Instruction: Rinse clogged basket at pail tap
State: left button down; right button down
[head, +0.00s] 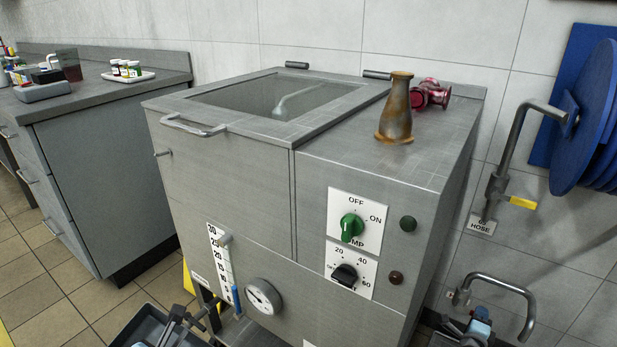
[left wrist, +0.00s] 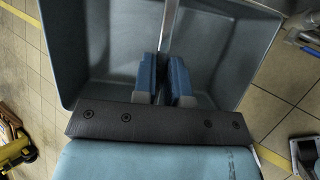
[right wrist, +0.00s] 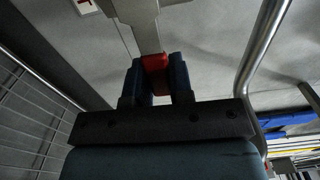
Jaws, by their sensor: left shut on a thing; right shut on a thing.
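My left gripper (left wrist: 167,75) is shut on a thin metal bar (left wrist: 168,28) in the left wrist view. The bar stands over a grey-blue tub (left wrist: 75,55); I cannot tell whether a basket hangs on it. This gripper shows dark and small at the bottom left of the head view (head: 188,318). My right gripper (right wrist: 155,76) is shut on a small red piece (right wrist: 155,65) below a pale metal body, seemingly a tap handle. In the head view, the right gripper (head: 480,314) is low beside a curved steel spout (head: 508,283). No basket mesh or water is clear.
A brown vessel (head: 398,110) and a red fitting (head: 430,95) stand on top. A hose valve with a yellow lever (head: 522,202) and a blue reel (head: 590,125) are at right. A counter (head: 110,90) stands left.

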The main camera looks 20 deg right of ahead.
dwell(0.3)
jog(key=c, duration=1)
grip_release()
pick_arm(q)
notch_tip(320, 180, up, 12)
jog(key=p, duration=1.1)
jog(key=shift+f+p, duration=0.25)
jog(key=shift+p, duration=0.05)
pick_arm(e)
notch_tip(320, 180, up, 20)
